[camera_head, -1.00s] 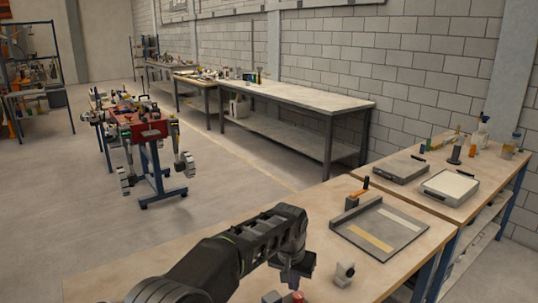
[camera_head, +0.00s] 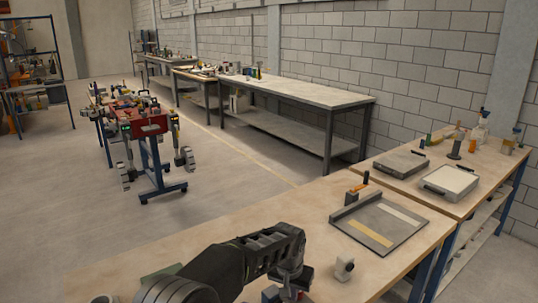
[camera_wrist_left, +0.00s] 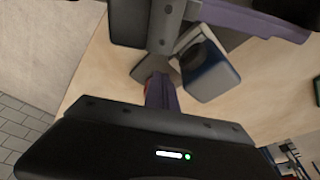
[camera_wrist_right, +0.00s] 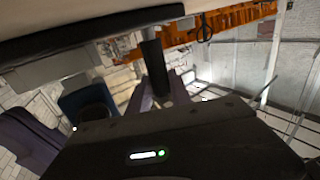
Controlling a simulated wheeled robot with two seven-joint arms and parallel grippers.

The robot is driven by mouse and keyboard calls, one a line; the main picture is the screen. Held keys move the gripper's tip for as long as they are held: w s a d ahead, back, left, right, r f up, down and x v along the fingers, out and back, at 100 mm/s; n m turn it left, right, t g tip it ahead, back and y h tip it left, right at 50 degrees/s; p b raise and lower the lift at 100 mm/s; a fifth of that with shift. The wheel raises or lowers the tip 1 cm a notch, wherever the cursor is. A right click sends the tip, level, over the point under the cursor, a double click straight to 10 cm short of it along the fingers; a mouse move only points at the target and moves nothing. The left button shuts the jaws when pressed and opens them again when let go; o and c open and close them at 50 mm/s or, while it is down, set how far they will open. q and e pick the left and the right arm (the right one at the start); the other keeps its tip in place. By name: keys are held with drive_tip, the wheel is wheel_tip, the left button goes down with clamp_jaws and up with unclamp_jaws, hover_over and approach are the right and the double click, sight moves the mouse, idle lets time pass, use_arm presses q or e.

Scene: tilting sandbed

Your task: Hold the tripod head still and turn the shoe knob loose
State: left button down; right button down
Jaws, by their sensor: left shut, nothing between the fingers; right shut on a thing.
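My left gripper (camera_head: 297,284) is low in the head view, pointing down at the bench. Its purple fingers (camera_wrist_left: 161,92) are shut and empty in the left wrist view. A red bit, perhaps the shoe knob (camera_wrist_left: 146,86), shows beside them; contact cannot be told. A blue-grey block (camera_wrist_left: 208,68), seemingly part of the tripod head, stands right beside the fingers. It also shows low in the head view (camera_head: 270,294), partly cut off. In the right wrist view my right gripper (camera_wrist_right: 155,92) is shut on a black cylindrical part (camera_wrist_right: 155,66), apparently of the tripod head.
A grey flat tray (camera_head: 380,226) with pale strips lies on the bench. A small white object (camera_head: 344,268) stands near the left gripper. Two flat boxes (camera_head: 402,163) (camera_head: 450,184) and bottles are on the bench at right.

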use_arm(q)
drive_tip(key=shift+w+d, duration=0.15)
drive_tip(key=shift+w, duration=0.15)
idle(0.4)
drive_tip(key=shift+s+d+r, duration=0.1)
drive_tip(key=shift+d+r, duration=0.05)
drive_tip(key=shift+d, duration=0.3)
use_arm(e)
drive_tip(key=shift+s+a, duration=0.15)
drive_tip(key=shift+s, duration=0.05)
use_arm(q)
drive_tip(key=shift+s, duration=0.1)
drive_tip(key=shift+s+a, duration=0.2)
drive_tip(key=shift+s, duration=0.1)
drive_tip(key=shift+a, duration=0.1)
use_arm(e)
drive_tip(key=shift+w, duration=0.1)
drive_tip(key=shift+w, duration=0.1)
use_arm(q)
wheel_tip(320, 180, up, 6)
drive_tip(key=shift+f, duration=0.1)
idle(0.5)
